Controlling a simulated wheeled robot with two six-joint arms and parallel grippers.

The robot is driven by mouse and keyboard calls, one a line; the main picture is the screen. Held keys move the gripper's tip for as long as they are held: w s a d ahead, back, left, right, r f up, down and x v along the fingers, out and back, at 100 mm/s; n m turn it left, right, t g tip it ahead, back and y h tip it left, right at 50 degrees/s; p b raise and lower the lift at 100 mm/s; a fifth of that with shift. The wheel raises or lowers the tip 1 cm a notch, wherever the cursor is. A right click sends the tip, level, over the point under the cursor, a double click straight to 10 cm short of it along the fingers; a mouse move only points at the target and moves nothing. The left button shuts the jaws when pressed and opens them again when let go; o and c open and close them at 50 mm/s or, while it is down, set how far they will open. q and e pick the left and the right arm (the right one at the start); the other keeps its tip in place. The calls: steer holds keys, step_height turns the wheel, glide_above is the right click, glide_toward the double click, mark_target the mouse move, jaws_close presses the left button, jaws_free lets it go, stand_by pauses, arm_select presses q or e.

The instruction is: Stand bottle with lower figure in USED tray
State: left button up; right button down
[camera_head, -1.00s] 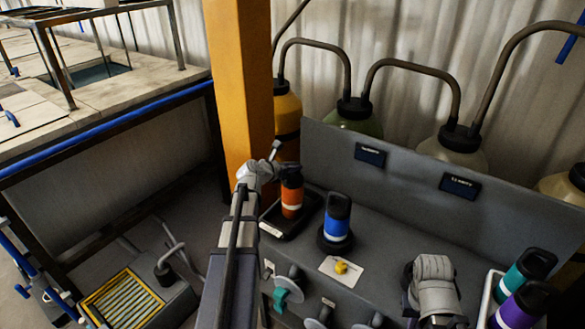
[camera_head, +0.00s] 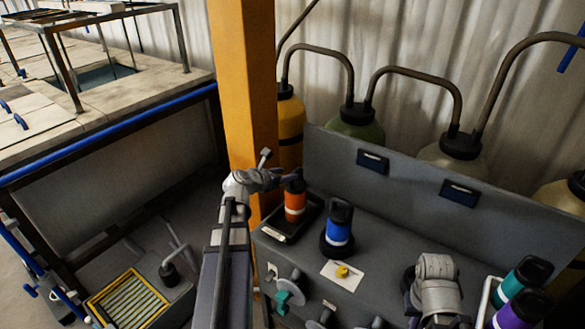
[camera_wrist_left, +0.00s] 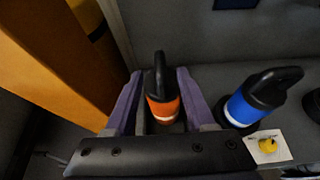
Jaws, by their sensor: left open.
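A bottle with an orange band and black top (camera_head: 295,206) stands on a dark tray (camera_head: 273,235) with a pale label at the left end of the grey bench. A blue-banded bottle (camera_head: 338,229) stands on a round black base to its right. My left gripper (camera_wrist_left: 158,78) is open, its purple fingers on either side of the orange bottle (camera_wrist_left: 163,108); contact cannot be told. Teal (camera_head: 522,278) and purple (camera_head: 517,311) bottles stand in a white-rimmed tray (camera_head: 485,300) at right. Figures and tray wording are unreadable. My right gripper (camera_head: 412,298) is mostly hidden by its wrist.
A yellow post (camera_head: 243,90) rises close behind my left arm. A grey panel (camera_head: 410,190) with two dark signs backs the bench. A white card (camera_head: 342,274) with a yellow knob lies before the blue bottle. Handles (camera_head: 288,290) stick out of the bench front. Mid-bench is clear.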

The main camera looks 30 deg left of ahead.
arm_select(q)
steer(key=p+v, duration=0.1)
steer(key=v, duration=0.4)
steer(key=shift+p, duration=0.3)
steer(key=s+d+f+m+g+h, duration=0.2)
steer(key=d+f+m+g, duration=0.2)
steer(key=d+m, duration=0.75)
steer(key=s+d+f+m+g+h, duration=0.1)
steer(key=d+f+m+g, duration=0.55)
steer(key=d, duration=0.85)
steer(key=s+d+f+m+g+y, duration=0.1)
steer(key=s+d+m, duration=0.4)
steer(key=m, duration=0.5)
steer(key=s+d+m+g+y, duration=0.1)
steer(key=s+d+m+y, duration=0.3)
steer(key=s+m, duration=0.5)
steer(key=shift+d+f+m+g, duration=0.4)
steer(key=shift+d+m, duration=0.6)
steer(key=shift+d, duration=0.2)
steer(key=shift+w, duration=0.1)
